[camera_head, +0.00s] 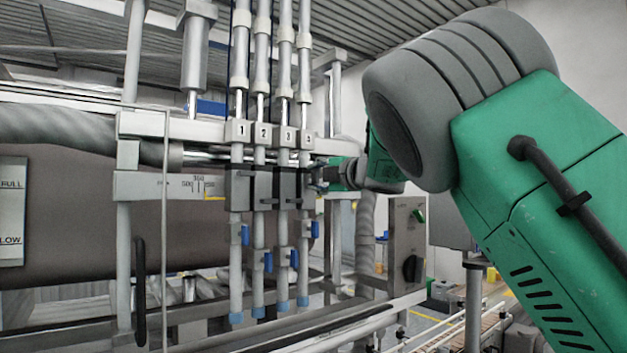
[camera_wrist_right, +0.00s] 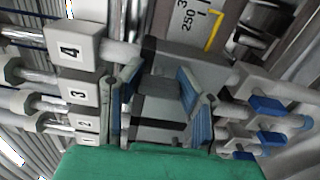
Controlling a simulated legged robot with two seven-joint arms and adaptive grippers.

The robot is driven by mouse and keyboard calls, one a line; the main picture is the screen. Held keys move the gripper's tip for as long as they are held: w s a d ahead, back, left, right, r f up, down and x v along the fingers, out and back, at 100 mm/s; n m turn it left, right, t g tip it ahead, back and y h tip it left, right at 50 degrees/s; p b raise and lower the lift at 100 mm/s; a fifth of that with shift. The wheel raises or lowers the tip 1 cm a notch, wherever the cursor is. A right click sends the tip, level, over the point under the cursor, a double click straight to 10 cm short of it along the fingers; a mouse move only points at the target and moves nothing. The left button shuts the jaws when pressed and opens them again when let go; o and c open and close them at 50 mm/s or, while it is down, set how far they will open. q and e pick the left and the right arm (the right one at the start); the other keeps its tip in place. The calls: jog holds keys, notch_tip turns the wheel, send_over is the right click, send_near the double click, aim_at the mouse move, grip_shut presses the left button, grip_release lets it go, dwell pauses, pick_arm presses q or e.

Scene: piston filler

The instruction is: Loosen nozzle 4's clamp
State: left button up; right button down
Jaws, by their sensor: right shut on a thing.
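Several vertical nozzles hang in a row in the head view, with number blocks above. The rightmost is nozzle 4 (camera_head: 305,230); its number block (camera_wrist_right: 70,52) reads 4 in the right wrist view. Its clamp is a dark block (camera_head: 304,184) on the horizontal bar, partly hidden by my gripper. My right gripper (camera_head: 322,176) reaches in from the right at clamp height. In the right wrist view its blue-padded fingers (camera_wrist_right: 159,92) stand on either side of a dark grey clamp part (camera_wrist_right: 158,87), and it is shut on this part. My left gripper is out of view.
Nozzles 1 (camera_head: 237,270) and 2 (camera_head: 257,270) stand close to the left, with blue valve levers below their clamps. A control box (camera_head: 406,240) with a green switch and a black knob stands at right. A conveyor rail (camera_head: 370,318) runs below.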

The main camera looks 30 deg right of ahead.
jog(key=c, duration=1.1)
grip_release()
jog(key=shift+d+f, duration=0.15)
jog(key=shift+f, duration=0.15)
jog(key=shift+s+d+r, duration=0.1)
jog(key=shift+d, duration=0.05)
jog(key=shift+s+d, duration=0.1)
jog(key=shift+s+d, duration=0.15)
jog(key=shift+s, duration=1.8)
jog(key=shift+s+d, duration=0.15)
jog(key=shift+s, duration=1.8)
jog(key=shift+s+d, duration=0.15)
jog(key=shift+s, duration=1.8)
